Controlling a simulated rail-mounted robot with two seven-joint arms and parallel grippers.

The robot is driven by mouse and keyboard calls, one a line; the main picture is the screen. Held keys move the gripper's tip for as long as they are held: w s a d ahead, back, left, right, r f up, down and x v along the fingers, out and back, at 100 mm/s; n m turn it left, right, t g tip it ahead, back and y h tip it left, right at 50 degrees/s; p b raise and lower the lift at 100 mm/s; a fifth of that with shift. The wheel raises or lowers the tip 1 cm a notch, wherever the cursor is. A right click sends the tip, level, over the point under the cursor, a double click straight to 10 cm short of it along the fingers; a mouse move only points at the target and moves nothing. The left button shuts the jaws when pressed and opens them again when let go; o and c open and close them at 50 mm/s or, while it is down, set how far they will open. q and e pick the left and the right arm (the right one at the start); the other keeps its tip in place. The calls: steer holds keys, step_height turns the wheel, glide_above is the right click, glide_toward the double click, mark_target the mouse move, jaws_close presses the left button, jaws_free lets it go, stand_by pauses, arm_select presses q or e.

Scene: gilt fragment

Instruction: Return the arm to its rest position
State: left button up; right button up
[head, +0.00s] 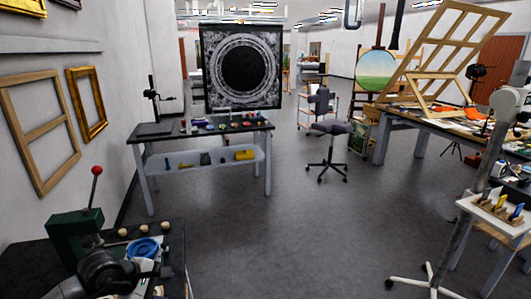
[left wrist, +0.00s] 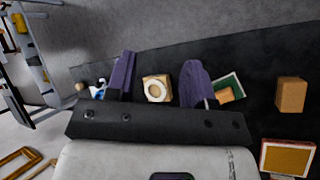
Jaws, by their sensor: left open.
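My left gripper (left wrist: 158,72) shows in the left wrist view with two purple fingers spread apart. It is open and nothing is held between the fingers. Beyond the gap is a small wooden block with a pale ring (left wrist: 157,89) on a dark surface; I cannot tell the distance between them. In the head view my left arm (head: 104,268) is at the bottom left, over the dark bench, and its fingertips are not clear there. My right gripper is not in view.
The dark bench (head: 28,262) holds a green press with a red-knobbed lever (head: 76,232) and a blue round item (head: 145,247), close to my arm. A brown block (left wrist: 291,94) and a green-edged frame (left wrist: 229,86) lie right of the fingers. Open floor (head: 290,235) lies right of the bench.

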arm_select(q)
steer(key=w+d+r+n+t+h, duration=0.1)
steer(key=d+r+n+t+h, duration=0.35)
steer(key=r, duration=0.45)
steer(key=d+r+n+t+h, duration=0.35)
steer(key=r+n+h, duration=0.2)
steer(key=r, duration=0.35)
steer(key=s+a+r+n+t+y+p, duration=0.15)
steer(key=a+r+n+t+y, duration=0.4)
steer(key=n, duration=0.85)
steer(key=s+a+r+n+t+y, duration=0.2)
steer(key=r+n+t+y, duration=0.65)
steer(key=n, duration=0.55)
steer(key=s+d+f+n+g+y+p, duration=0.1)
steer(key=s+f+n+g+y+p, duration=0.4)
steer(key=s+f+n+g+p, duration=0.6)
steer(key=s+d+f+n+g+h+p, duration=0.1)
steer(key=s+f+g+p, duration=0.1)
steer(key=s+g+p, duration=0.2)
steer(key=s+d+f+n+g+h+p, duration=0.1)
steer(key=s+f+n+g+p, duration=0.1)
steer(key=s+p, duration=0.8)
steer(key=s+d+f+n+g+h+p, duration=0.1)
steer(key=s+f+n+g+p, duration=0.1)
steer(key=s+g+p, duration=0.4)
steer(key=s+f+p, duration=0.1)
steer(key=s, duration=0.3)
steer(key=shift+s+d+f+h+p, duration=0.2)
steer(key=shift+s+h+p, duration=0.1)
steer(key=shift+s+p, duration=0.1)
